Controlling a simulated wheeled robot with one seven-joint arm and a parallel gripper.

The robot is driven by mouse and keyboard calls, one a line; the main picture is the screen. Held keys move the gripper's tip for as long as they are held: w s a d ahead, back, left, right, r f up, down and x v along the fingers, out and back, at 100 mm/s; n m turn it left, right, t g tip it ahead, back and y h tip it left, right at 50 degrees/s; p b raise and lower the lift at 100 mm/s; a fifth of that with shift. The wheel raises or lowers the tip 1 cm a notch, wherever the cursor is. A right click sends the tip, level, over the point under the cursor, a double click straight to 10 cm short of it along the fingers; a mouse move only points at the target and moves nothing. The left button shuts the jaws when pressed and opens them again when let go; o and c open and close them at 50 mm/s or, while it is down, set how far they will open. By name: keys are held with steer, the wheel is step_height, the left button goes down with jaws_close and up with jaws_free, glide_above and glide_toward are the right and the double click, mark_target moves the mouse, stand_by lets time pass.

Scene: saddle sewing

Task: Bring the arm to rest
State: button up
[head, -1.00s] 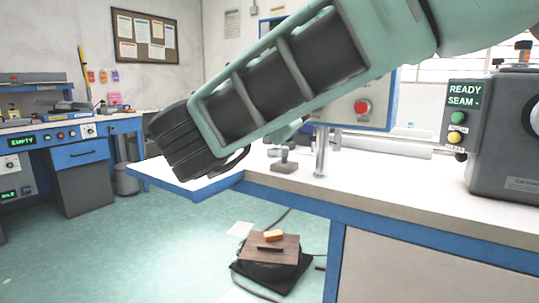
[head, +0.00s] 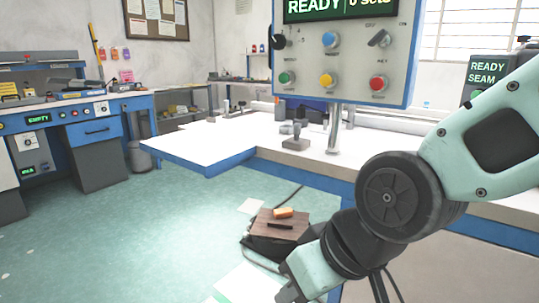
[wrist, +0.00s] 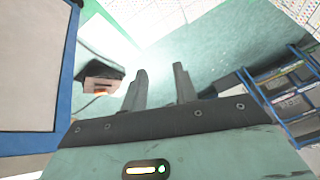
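My arm (head: 395,195) is bent at the right of the head view, in front of the white worktable. Its lower end runs down toward the bottom edge, and my fingers cannot be made out there. In the wrist view my gripper (wrist: 160,85) shows two dark fingers standing apart with a clear gap. The gap is empty, with the green floor behind it. The gripper is open and touches nothing that I can see.
The white worktable (head: 205,145) has a blue edge. A control panel (head: 345,50) stands on it on a post. A dark stool-like thing with a brown top (head: 268,231) stands on the floor near my arm's lower end. Open floor (head: 130,220) lies to the left.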

steer(key=s+d+f+n+g+h+p, duration=0.1)
steer(key=s+d+f+g+h+p, duration=0.2)
steer(key=s+d, duration=0.6)
step_height(320, 180, up, 23)
steer(key=d+h+p, duration=0.1)
steer(key=p, duration=2)
steer(key=shift+w+r, duration=0.15)
steer(key=shift+w, duration=0.25)
